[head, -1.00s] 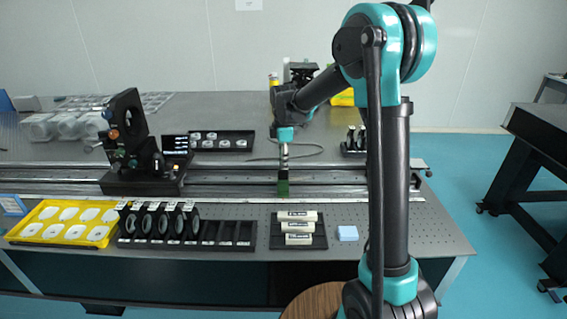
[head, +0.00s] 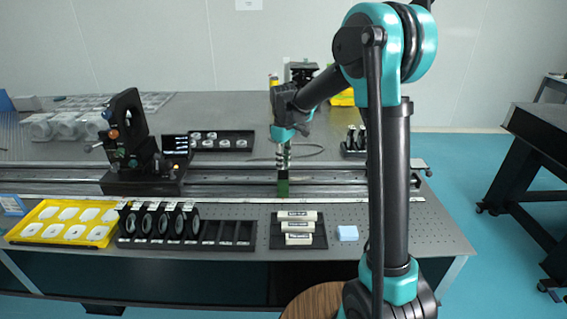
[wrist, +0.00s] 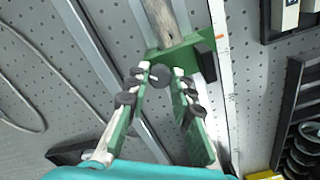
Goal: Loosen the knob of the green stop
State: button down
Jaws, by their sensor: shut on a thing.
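The green stop (head: 283,188) sits on the long rail near the middle of the table. The wrist view shows its green body (wrist: 190,50) across the rail. Its round dark knob (wrist: 160,75) faces my gripper. My gripper (head: 284,168) is right at the stop in the head view, pointing down. In the wrist view my gripper (wrist: 159,78) has its two fingers on either side of the knob, shut on it. The fingers and pads hide the knob's edges.
A dark optical mount (head: 128,140) stands on the rail (head: 225,181) at left. The rail is clear near the stop.

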jog(key=m, duration=0.5)
jog(key=shift+m, duration=0.3)
jog(key=m, duration=1)
jog(key=shift+a, duration=0.1)
jog(key=shift+m, duration=2.2)
jog(key=c, duration=1.3)
grip_release()
